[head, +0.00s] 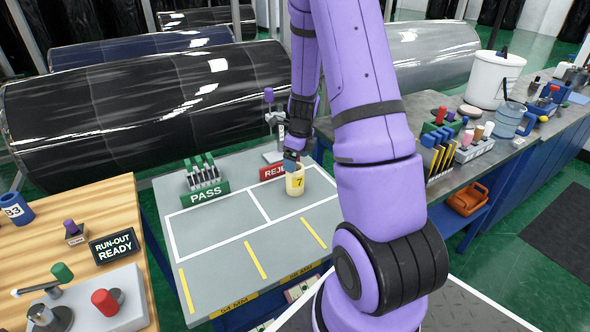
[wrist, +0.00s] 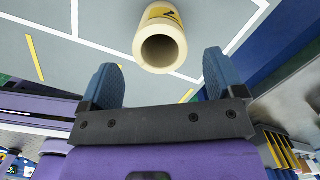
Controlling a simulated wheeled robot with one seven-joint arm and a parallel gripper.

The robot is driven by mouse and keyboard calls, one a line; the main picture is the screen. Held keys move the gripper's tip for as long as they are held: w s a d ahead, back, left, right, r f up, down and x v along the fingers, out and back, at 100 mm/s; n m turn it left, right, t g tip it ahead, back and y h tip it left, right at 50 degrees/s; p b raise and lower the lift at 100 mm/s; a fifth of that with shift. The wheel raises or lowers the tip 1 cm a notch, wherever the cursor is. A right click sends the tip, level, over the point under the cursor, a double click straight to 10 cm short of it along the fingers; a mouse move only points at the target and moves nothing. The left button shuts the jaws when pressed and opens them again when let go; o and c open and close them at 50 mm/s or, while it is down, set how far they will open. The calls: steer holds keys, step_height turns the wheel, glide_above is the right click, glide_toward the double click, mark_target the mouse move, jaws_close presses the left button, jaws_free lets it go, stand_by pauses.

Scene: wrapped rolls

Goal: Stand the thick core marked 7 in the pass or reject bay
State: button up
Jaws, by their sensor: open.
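The thick core marked 7 (head: 295,182) is a cream tube with a yellow label. It stands upright in the right-hand white-lined bay, in front of the red REJECT sign (head: 273,171). The green PASS sign (head: 205,194) stands behind the left-hand bay (head: 212,222). My gripper (head: 291,160) is at the top of the core. The head view does not show the fingertips clearly.
A wooden table (head: 60,215) with a RUN-OUT READY sign (head: 114,246) is at the left. A tester (head: 274,140) stands behind the REJECT sign, and small racked tools (head: 203,172) behind PASS. The right bench (head: 480,150) is crowded. The left bay is clear.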

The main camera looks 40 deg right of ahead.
steer(key=s+a+r+n+t, duration=0.1)
steer(key=s+a+r+n, duration=0.2)
steer(key=a+r+n, duration=0.6)
steer(key=s+a+r+n+t, duration=0.15)
steer(key=a+r+n, duration=0.35)
steer(key=r, duration=0.8)
steer(key=s+a+r+n, duration=0.5)
steer(key=s+n, duration=0.3)
steer(key=n, duration=0.1)
steer(key=s+a+r+n+t, duration=0.1)
steer(key=s+a+r+n, duration=0.3)
steer(key=s+n, duration=0.5)
steer(key=shift+a+r, duration=0.4)
steer(key=shift+a, duration=0.05)
